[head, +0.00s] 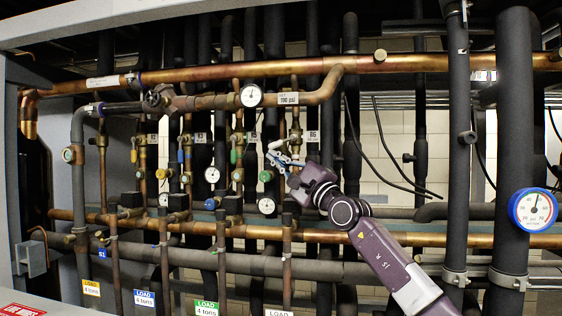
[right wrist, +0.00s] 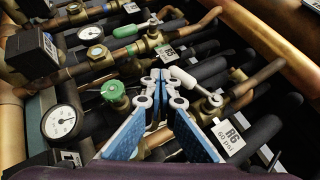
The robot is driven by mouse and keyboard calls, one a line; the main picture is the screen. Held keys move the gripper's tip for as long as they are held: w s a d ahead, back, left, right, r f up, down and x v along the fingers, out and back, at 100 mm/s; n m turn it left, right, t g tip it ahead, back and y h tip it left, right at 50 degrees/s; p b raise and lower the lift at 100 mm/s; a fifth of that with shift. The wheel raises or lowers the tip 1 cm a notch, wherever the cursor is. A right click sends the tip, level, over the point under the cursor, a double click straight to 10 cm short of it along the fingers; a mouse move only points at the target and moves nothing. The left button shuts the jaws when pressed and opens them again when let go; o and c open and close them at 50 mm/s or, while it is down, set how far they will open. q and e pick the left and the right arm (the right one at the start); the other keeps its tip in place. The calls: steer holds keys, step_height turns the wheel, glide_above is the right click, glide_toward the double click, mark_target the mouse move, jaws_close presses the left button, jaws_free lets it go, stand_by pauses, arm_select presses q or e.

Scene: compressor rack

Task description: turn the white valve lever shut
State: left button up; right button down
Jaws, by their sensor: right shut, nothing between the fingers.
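The white valve lever (right wrist: 184,78) is in the middle of the right wrist view. It runs from its brass valve (right wrist: 211,104) up and left towards my fingertips. In the head view the white lever (head: 276,144) shows small, just above my fingers. My right gripper (right wrist: 159,80) is shut and empty, with its tips right beside the lever's free end. I cannot tell whether they touch it. In the head view my right gripper (head: 279,159) reaches in from the lower right. My left gripper is not in view.
A green round knob (right wrist: 113,91), a green lever (right wrist: 125,31) and a pressure gauge (right wrist: 60,122) are left of my fingers. An R6 tag (right wrist: 232,138) hangs to the right. A copper pipe (head: 420,64) crosses above. Dense pipes leave little free room.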

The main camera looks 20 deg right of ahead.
steer(key=shift+w+a+r, duration=0.3)
steer(key=shift+a+r, duration=0.15)
steer(key=shift+r, duration=0.1)
stand_by(1.2)
